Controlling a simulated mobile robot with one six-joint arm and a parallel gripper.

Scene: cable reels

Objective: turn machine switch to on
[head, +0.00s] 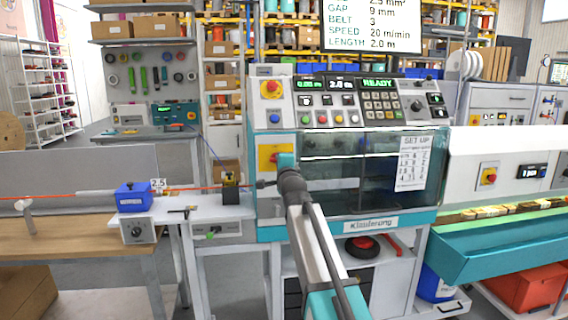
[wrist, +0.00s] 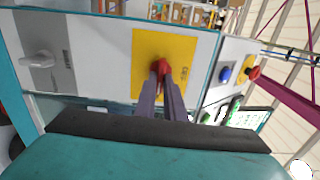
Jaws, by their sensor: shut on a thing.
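The machine switch is a red knob (wrist: 161,67) on a yellow plate (wrist: 180,50) in the wrist view. In the head view the yellow plate (head: 265,154) sits on the left front of the machine, partly covered by my wrist, and the knob is hidden. My gripper (wrist: 160,75) is shut on the red knob, with a finger on each side of it. The small marking beside the knob is too blurred to read, so I cannot tell which position the knob is in.
Above the plate are a blue button (head: 274,118) and a red emergency button (head: 271,88). The machine's display (head: 377,84) reads READY. A clear cover (head: 335,180) spans the front to the right. A grey handle (wrist: 40,60) shows left in the wrist view.

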